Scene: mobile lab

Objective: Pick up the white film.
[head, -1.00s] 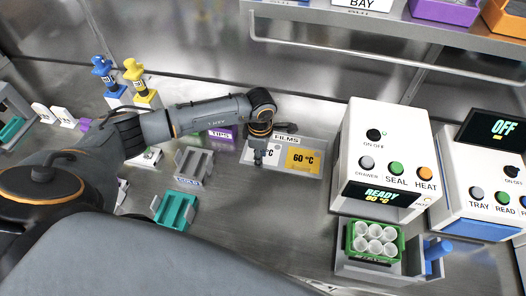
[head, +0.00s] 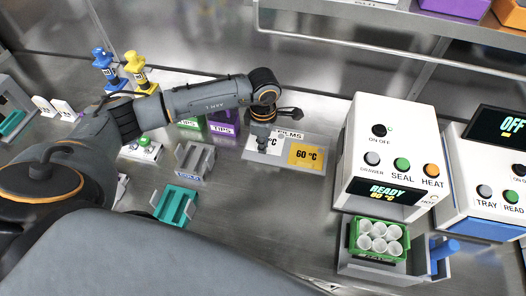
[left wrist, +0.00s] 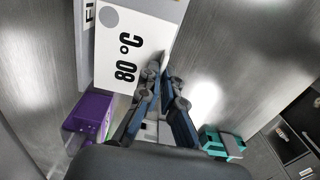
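The white film (left wrist: 133,45), marked 80 °C, lies flat in the left part of the films holder (head: 290,136). In the head view its visible part (head: 276,147) is partly hidden by my left gripper. The yellow film (head: 306,156), marked 60 °C, lies to its right. My left gripper (head: 261,150) points down over the white film's left side. In the left wrist view its two fingers (left wrist: 162,74) have a narrow gap with nothing seen held, and the tips are by the film's edge; contact cannot be told. My right gripper is out of view.
The white sealer (head: 390,150) stands right of the films, with a green tube rack (head: 376,238) in front. A purple tips box (head: 222,122), a grey holder (head: 194,158) and a teal rack (head: 176,204) are at left. Bare metal table lies between the racks and sealer.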

